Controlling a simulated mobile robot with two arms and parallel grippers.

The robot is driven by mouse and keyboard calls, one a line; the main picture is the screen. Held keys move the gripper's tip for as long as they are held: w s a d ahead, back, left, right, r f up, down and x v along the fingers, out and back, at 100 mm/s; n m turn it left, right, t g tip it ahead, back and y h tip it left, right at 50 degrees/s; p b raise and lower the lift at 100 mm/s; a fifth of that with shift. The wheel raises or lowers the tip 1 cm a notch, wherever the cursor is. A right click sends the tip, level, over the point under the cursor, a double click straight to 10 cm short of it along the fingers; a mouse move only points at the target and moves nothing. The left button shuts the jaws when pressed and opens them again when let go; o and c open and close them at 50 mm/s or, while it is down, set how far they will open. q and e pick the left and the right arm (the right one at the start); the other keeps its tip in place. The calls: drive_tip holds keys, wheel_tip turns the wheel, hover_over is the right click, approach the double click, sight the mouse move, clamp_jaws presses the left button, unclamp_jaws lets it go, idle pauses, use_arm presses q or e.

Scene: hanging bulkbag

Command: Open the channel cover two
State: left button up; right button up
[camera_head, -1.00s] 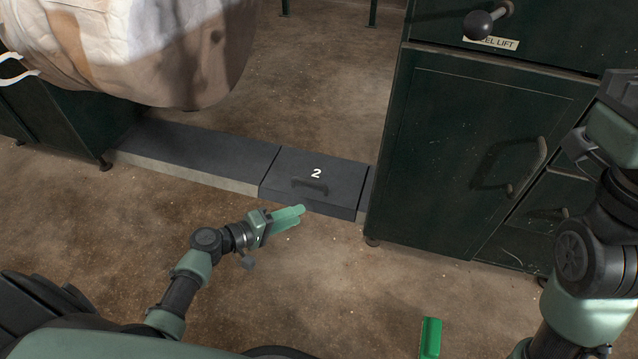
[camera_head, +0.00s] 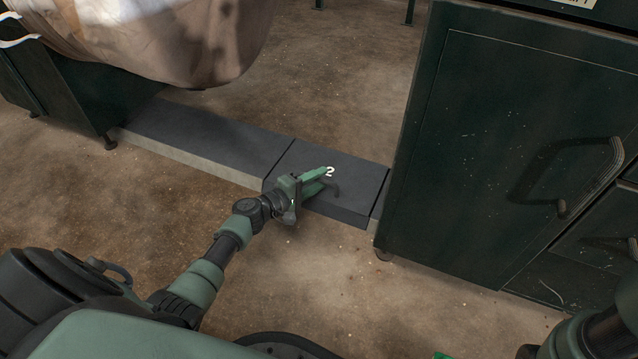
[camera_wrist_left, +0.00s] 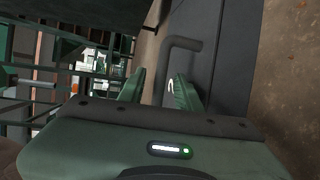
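Channel cover two (camera_head: 357,196) is a dark grey plate marked with a white "2", lying flat and closed in the low channel strip on the floor. Its dark bar handle (camera_wrist_left: 182,44) shows in the left wrist view, reaching in between the fingers. My left gripper (camera_head: 320,179) is over the cover at the handle, partly hiding the handle and the number. In the left wrist view my left gripper (camera_wrist_left: 158,90) is open, with a finger on each side of the handle; whether they touch it is unclear.
A dark green cabinet (camera_head: 500,150) with a bar handle stands just right of the cover. A longer channel section (camera_head: 205,135) runs left. A large bulk bag (camera_head: 180,35) hangs above it. A green object (camera_head: 443,356) shows at the bottom edge.

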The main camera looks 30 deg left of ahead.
use_arm(q)
drive_tip(key=shift+w, duration=0.2)
clamp_jaws()
drive_tip(key=shift+d, duration=0.1)
idle(1.3)
